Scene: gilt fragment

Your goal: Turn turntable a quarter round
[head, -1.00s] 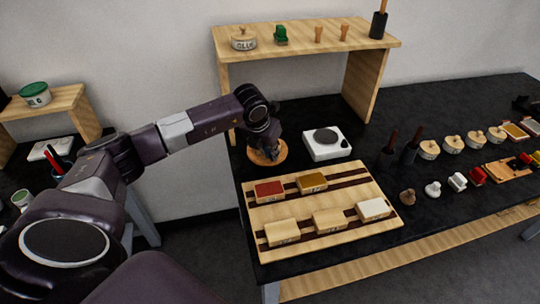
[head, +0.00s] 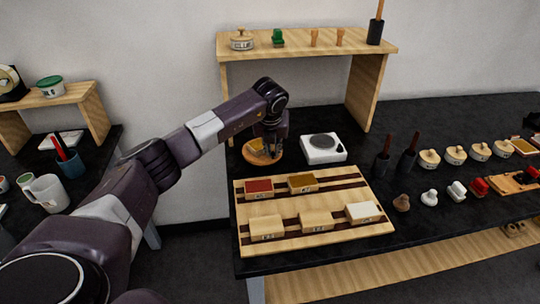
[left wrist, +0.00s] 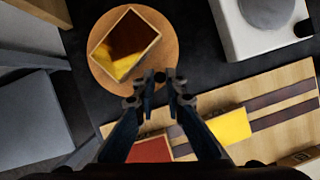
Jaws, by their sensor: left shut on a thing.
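The turntable (head: 262,162) is a round wooden disc at the back left of the black table. It also shows in the left wrist view (left wrist: 166,56). An open, square-cornered wooden box (left wrist: 124,43) with a dark and yellow inside sits on it, turned at an angle to the picture. My left gripper (head: 268,149) reaches down at the disc's right side. In the left wrist view its fingertips (left wrist: 164,82) are close together at the disc's lower-right rim, shut on the turntable. The exact contact is hard to see. My right gripper is not in view.
A white device with a grey round top (head: 323,148) stands close to the right of the turntable. A striped wooden board (head: 300,234) with several blocks lies in front. A wooden shelf (head: 226,75) stands behind.

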